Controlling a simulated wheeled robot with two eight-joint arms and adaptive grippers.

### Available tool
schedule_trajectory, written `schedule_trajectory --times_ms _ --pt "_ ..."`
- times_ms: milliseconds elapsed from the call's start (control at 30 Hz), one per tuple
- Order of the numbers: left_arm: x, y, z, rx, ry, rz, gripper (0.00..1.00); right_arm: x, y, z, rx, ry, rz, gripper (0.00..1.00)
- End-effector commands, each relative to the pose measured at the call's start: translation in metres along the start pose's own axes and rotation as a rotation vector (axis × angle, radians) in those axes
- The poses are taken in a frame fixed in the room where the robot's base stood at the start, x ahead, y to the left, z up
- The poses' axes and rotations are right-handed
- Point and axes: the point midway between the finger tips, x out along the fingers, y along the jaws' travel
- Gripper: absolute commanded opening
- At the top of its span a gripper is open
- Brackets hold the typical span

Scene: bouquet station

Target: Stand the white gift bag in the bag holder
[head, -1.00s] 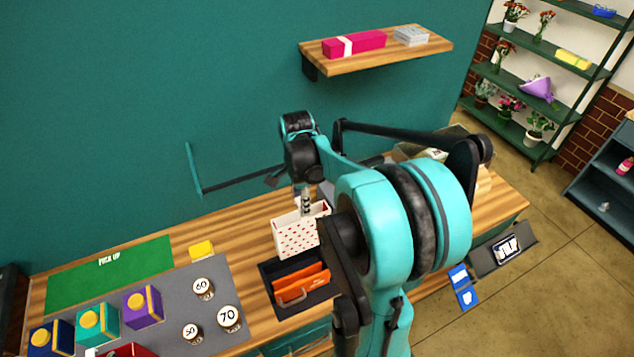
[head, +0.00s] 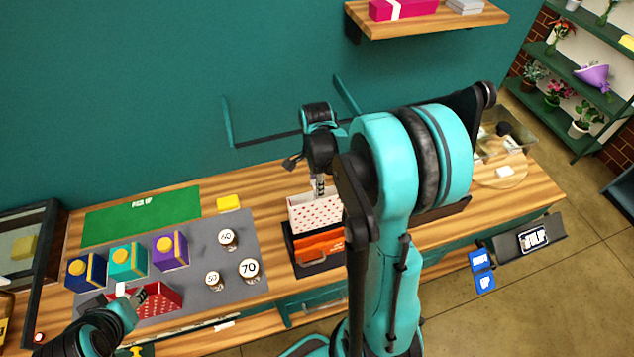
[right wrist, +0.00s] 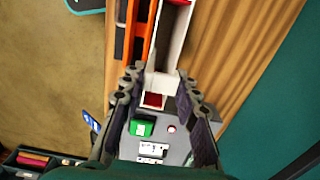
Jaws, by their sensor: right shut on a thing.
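The white gift bag (head: 313,214) with red dots is upright at the rear of the black bag holder (head: 290,246), behind the orange bags (head: 318,247). Its lower edge is hidden, so I cannot tell whether it rests on the holder's floor. My right gripper (head: 318,190) is shut on the bag's upper part from above. In the right wrist view, the white bag (right wrist: 174,45) lies beside an orange bag (right wrist: 142,42), ahead of my right fingers (right wrist: 160,100). My left gripper (head: 140,296) is beside a red dotted box (head: 165,300); its jaws are unclear.
A grey mat (head: 205,265) left of the holder carries blue, teal and purple boxes and several numbered round items. A green pick-up mat (head: 140,215) and a yellow block (head: 229,203) are behind. A shelf (head: 430,22) juts from the wall above.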

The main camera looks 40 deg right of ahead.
Motion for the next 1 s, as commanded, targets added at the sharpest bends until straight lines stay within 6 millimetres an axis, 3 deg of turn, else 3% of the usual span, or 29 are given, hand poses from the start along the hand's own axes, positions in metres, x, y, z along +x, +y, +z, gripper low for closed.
schedule_trajectory --times_ms 1000 --pt "0.047 0.0 0.033 0.0 0.0 0.0 0.39 0.072 -0.001 0.0 0.0 0.0 0.0 0.0"
